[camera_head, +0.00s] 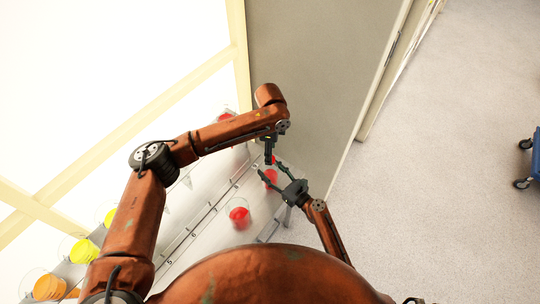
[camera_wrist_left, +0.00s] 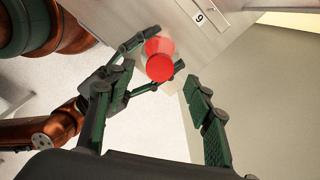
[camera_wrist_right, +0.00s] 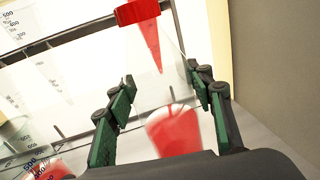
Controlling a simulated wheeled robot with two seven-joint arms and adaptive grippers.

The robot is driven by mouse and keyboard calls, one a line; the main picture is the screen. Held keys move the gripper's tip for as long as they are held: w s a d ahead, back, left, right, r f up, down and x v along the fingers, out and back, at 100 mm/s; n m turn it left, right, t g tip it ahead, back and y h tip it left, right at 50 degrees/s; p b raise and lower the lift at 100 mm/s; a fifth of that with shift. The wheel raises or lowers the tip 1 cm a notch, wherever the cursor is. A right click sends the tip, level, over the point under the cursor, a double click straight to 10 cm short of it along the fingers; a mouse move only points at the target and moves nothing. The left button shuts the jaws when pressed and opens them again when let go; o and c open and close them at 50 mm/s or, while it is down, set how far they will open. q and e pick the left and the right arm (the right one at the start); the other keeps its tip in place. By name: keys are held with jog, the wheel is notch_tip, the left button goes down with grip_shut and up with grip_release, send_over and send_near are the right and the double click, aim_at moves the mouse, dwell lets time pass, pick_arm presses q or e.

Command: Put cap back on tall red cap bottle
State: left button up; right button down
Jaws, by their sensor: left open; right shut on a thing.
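My right gripper (camera_head: 268,168) is shut around a clear vessel with red contents (camera_wrist_right: 172,130), which sits between its fingers in the right wrist view. Red shows between those fingers in the head view (camera_head: 270,177). The left wrist view shows a round red top (camera_wrist_left: 159,68) between the right fingers; I cannot tell whether it is a cap or the contents. A small red piece (camera_head: 273,159) shows by the tips of both grippers. My left gripper (camera_head: 268,158) is open just above the right one, and its jaws look empty in the left wrist view (camera_wrist_left: 163,112).
A clear beaker with red contents (camera_head: 239,216) stands on the numbered shelf (camera_head: 205,228). Beakers with yellow (camera_head: 84,250) and orange (camera_head: 49,287) contents stand farther left. A pointed red-filled vessel (camera_wrist_right: 148,35) shows beyond the right fingers. The grey wall (camera_head: 310,70) is close by.

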pick_arm(q)
notch_tip(320, 180, up, 9)
jog(key=shift+f, duration=0.2)
pick_arm(e)
jog(key=c, duration=0.9)
grip_release()
jog(key=shift+o, duration=0.2)
jog(key=v, duration=1.2)
